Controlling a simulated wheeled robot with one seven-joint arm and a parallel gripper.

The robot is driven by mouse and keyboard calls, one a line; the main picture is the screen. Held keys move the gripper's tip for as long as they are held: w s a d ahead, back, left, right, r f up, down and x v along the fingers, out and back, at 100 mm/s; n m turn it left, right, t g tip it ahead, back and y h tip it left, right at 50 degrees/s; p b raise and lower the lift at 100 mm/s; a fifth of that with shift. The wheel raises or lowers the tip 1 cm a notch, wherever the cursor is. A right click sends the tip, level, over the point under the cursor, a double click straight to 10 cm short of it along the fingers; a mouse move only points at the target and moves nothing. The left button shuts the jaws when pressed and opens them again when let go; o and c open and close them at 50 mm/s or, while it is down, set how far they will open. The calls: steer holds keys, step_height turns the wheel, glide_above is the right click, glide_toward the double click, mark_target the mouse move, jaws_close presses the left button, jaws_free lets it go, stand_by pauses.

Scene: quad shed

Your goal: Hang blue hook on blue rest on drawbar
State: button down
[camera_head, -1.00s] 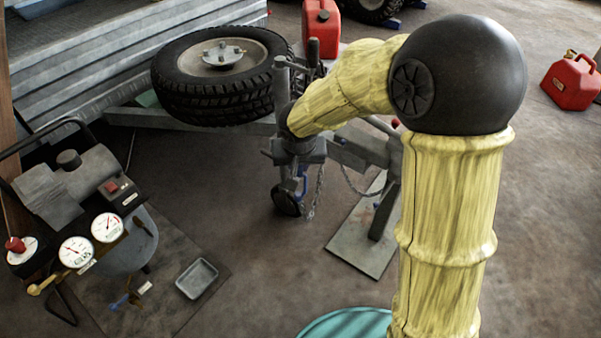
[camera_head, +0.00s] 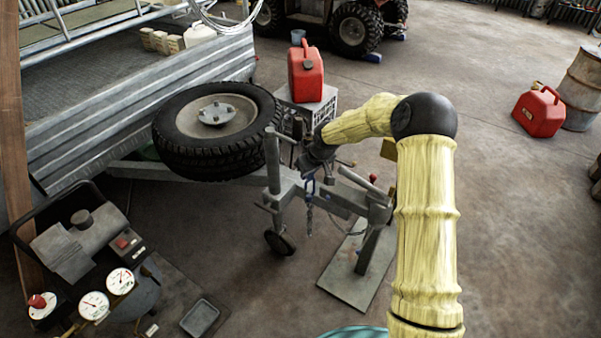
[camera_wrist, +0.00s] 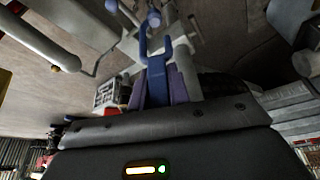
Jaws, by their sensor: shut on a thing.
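The blue hook (camera_head: 310,188) is at the end of my gripper (camera_head: 313,172), with a chain (camera_head: 309,218) hanging beneath it. In the wrist view my gripper (camera_wrist: 157,75) is shut on the blue hook (camera_wrist: 156,48), whose curved end sticks out beyond the fingertips. The grey drawbar (camera_head: 337,203) runs just behind and below the hook in the head view. Small blue parts (camera_wrist: 153,19) show beyond the hook in the wrist view; I cannot tell which is the rest. The hook looks apart from them.
A clamp post with jockey wheel (camera_head: 272,170) stands left of my gripper, and a spare tyre (camera_head: 215,130) behind it. A red fuel can (camera_head: 306,75) stands on a crate at the back. Gauges (camera_head: 120,281) sit at lower left.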

steer(key=w+d+f+n+p, duration=0.1)
steer(key=w+d+f+p, duration=0.1)
steer(key=w+d+p, duration=0.3)
steer(key=shift+w+d+f+n+y, duration=0.3)
steer(key=shift+d, duration=0.8)
steer(key=shift+a, duration=0.1)
steer(key=shift+s+a+f+b, duration=0.2)
steer(key=shift+s+a+f, duration=0.25)
steer(key=shift+s+a, duration=0.25)
steer(key=shift+s+a+f+b, duration=0.2)
steer(key=shift+s+a+f, duration=0.2)
steer(key=shift+s+a, duration=0.3)
steer(key=shift+s+a+f+b, duration=0.2)
steer(key=shift+s+a+f, duration=0.3)
steer(key=shift+a, duration=0.35)
steer(key=shift+r+p, duration=0.1)
steer(key=shift+p, duration=0.35)
